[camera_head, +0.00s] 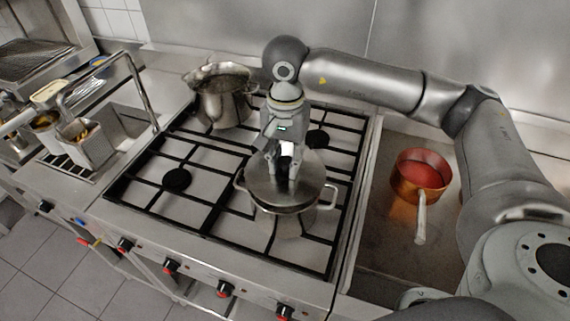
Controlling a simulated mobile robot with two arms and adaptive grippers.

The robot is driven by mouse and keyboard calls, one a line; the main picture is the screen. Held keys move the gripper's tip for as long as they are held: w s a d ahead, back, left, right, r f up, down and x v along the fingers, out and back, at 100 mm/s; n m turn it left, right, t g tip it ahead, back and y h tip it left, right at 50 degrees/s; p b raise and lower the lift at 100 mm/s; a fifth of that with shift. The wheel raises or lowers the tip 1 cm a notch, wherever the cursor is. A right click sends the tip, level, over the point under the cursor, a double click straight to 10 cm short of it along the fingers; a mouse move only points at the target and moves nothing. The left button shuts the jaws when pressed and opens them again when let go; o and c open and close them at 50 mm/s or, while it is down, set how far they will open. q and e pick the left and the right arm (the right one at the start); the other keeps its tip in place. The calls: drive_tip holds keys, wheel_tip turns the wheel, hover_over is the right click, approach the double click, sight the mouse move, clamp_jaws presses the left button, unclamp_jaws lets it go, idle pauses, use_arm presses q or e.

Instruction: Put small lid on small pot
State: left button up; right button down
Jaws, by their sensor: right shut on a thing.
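The small pot (275,221) is a steel pot with two side handles, standing on the front right part of the black-grated stove. The small lid (311,176) is a flat steel disc over the pot's mouth. My right gripper (287,178) points down from above and is shut on the lid's handle, which its fingers mostly hide. The lid covers most of the opening and looks slightly tilted. I cannot tell whether its rim touches the pot all round. My left gripper is not in view.
A larger steel pot (222,101) stands on the back left of the stove. A copper pan with red contents (421,172) sits on the counter (385,235) to the right. Knobs line the stove front.

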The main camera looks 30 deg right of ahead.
sight(285, 170)
drive_tip(key=f+p, duration=0.2)
drive_tip(key=f, duration=0.1)
drive_tip(key=shift+w+d, duration=0.1)
drive_tip(key=shift+w, duration=0.2)
drive_tip(key=shift+f, duration=0.4)
drive_tip(key=shift+f, duration=0.1)
drive_tip(key=c, duration=1.6)
unclamp_jaws()
drive_tip(key=shift+f, duration=0.1)
drive_tip(key=o, duration=0.5)
drive_tip(key=shift+c, duration=0.2)
